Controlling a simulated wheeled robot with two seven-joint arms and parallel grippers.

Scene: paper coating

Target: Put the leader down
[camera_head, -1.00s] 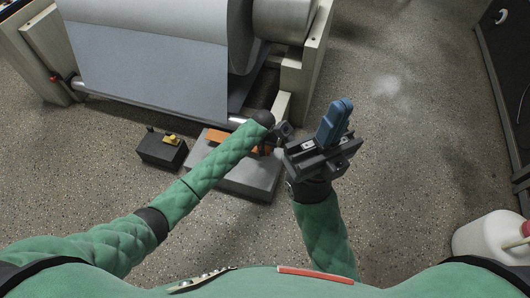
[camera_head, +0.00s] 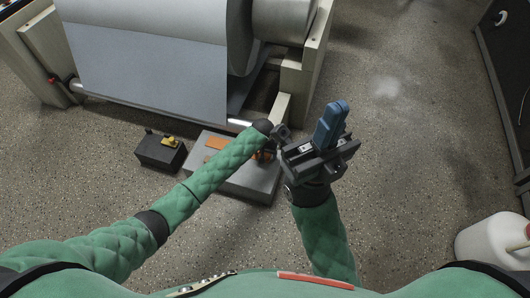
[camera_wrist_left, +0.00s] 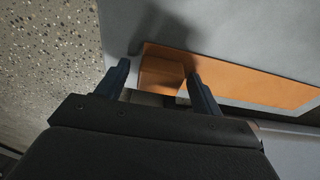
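The likely leader is a flat orange strip with a brown block-like end (camera_wrist_left: 162,74). It lies on a grey platform (camera_head: 250,187), partly hidden by my left arm in the head view. In the wrist view, my left gripper (camera_wrist_left: 159,80) has its two fingers apart, one on each side of the brown end, with gaps visible. Its fingers are mostly hidden in the head view.
A paper-roll machine (camera_head: 150,65) stands behind the platform. A small dark box (camera_head: 160,152) with a yellow part on top sits left of the platform. A white container (camera_head: 492,240) stands at the lower right. The floor right of my right gripper is clear.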

